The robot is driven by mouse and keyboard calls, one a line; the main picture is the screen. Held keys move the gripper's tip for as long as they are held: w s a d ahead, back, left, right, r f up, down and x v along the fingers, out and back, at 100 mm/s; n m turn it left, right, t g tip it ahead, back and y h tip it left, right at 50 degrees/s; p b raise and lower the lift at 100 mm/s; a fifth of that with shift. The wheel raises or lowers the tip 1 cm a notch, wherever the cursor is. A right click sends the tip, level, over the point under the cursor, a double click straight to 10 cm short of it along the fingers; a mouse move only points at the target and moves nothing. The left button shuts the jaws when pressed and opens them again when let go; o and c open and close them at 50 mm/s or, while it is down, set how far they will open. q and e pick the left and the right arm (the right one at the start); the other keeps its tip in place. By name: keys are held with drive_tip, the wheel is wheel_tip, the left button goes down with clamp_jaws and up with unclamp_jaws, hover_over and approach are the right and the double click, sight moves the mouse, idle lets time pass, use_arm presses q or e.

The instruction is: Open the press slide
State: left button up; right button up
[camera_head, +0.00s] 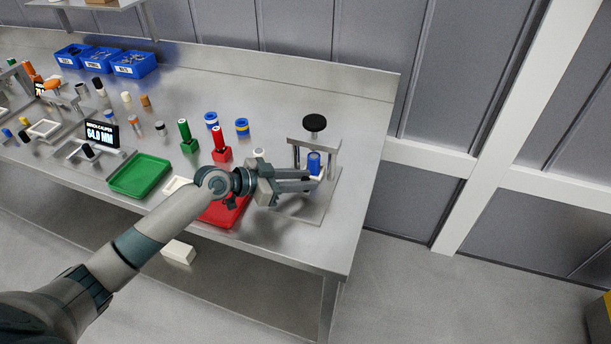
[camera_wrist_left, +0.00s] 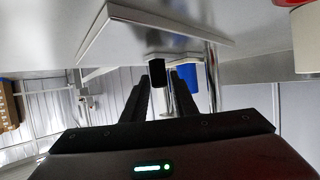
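The press (camera_head: 330,185) stands at the right end of the bench, with a metal frame, two posts and a black knob (camera_head: 315,122) on top. A blue cylinder (camera_head: 314,160) is upright inside the frame. My left gripper (camera_head: 312,181) reaches in from the left, its fingers apart and its tips at the front of the press, low beside the blue cylinder. In the left wrist view, a small black cylinder (camera_wrist_left: 157,72) shows between the fingertips; I cannot tell whether they touch it. Blue (camera_wrist_left: 188,76) shows just to its right. My right gripper is not in view.
A red tray (camera_head: 226,214) lies under my left forearm, and a green tray (camera_head: 140,176) is further left. Red (camera_head: 221,150) and green (camera_head: 187,138) holders and blue-yellow rings (camera_head: 242,126) stand behind. Blue bins (camera_head: 135,64) are at the back left. The bench's right edge is close to the press.

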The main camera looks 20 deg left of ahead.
use_arm(q)
drive_tip(key=shift+w+d+f, duration=0.15)
drive_tip(key=shift+w+d, duration=0.1)
drive_tip(key=shift+d, duration=0.05)
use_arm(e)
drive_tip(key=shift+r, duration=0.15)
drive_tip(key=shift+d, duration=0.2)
use_arm(q)
clamp_jaws()
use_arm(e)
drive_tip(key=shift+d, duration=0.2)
